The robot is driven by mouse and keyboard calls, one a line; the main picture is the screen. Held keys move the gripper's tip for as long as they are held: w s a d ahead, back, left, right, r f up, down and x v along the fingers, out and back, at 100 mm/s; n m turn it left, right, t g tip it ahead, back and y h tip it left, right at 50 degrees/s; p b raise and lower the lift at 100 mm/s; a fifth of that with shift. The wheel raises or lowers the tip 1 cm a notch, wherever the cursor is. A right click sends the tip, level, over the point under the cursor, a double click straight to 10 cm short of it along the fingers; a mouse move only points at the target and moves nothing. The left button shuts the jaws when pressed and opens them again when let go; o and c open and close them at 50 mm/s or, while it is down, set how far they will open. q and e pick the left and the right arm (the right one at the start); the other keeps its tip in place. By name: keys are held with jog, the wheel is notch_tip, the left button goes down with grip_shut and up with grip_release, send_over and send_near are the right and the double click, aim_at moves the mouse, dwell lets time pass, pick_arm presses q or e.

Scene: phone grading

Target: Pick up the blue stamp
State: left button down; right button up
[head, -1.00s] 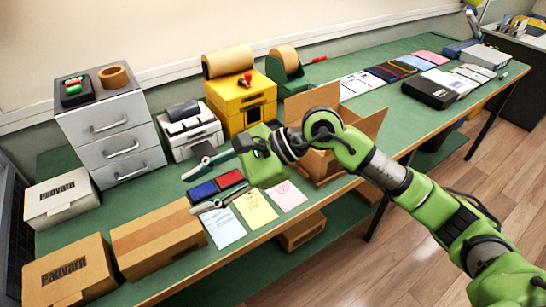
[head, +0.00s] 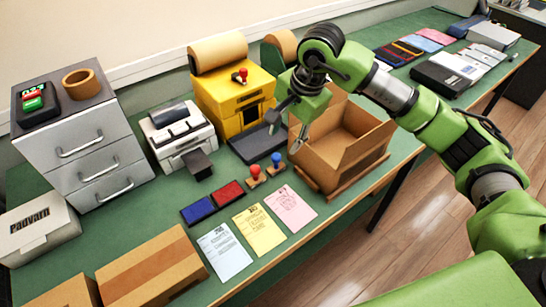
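The blue stamp (head: 277,160) has a blue knob on a wooden base and stands upright on the green table. A similar red stamp (head: 255,173) stands just left of it. My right gripper (head: 286,138) hangs above and slightly right of the blue stamp, beside the open cardboard box. Its fingers are spread and nothing is between them. The gap between fingers and stamp looks small, but its depth is hard to judge. My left gripper is out of view.
A blue ink pad (head: 198,211) and a red ink pad (head: 230,193) lie left of the stamps. White, yellow and pink papers (head: 291,208) lie in front. The open cardboard box (head: 345,150) is close on the right. A dark tray (head: 257,144) lies behind.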

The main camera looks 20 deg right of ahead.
aim_at(277, 156)
jog(key=x, duration=0.4)
jog(key=p+x, duration=0.1)
jog(key=shift+s+a+f, duration=0.15)
jog(key=shift+s+f, duration=0.05)
jog(key=shift+f, duration=0.25)
jog(key=shift+w+f, duration=0.15)
jog(key=shift+f, duration=0.15)
jog(key=shift+w+f+p, duration=0.25)
jog(key=shift+f+p, duration=0.2)
jog(key=shift+w+f+p, duration=0.25)
jog(key=shift+f+p, duration=0.2)
jog(key=shift+f, duration=0.05)
jog(key=shift+p+x, duration=0.4)
jog(key=shift+x, duration=0.8)
jog(key=shift+w+f, duration=0.3)
jog(key=shift+f, duration=0.15)
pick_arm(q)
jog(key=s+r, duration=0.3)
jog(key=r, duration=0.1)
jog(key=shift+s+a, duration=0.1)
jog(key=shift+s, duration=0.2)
pick_arm(e)
grip_shut()
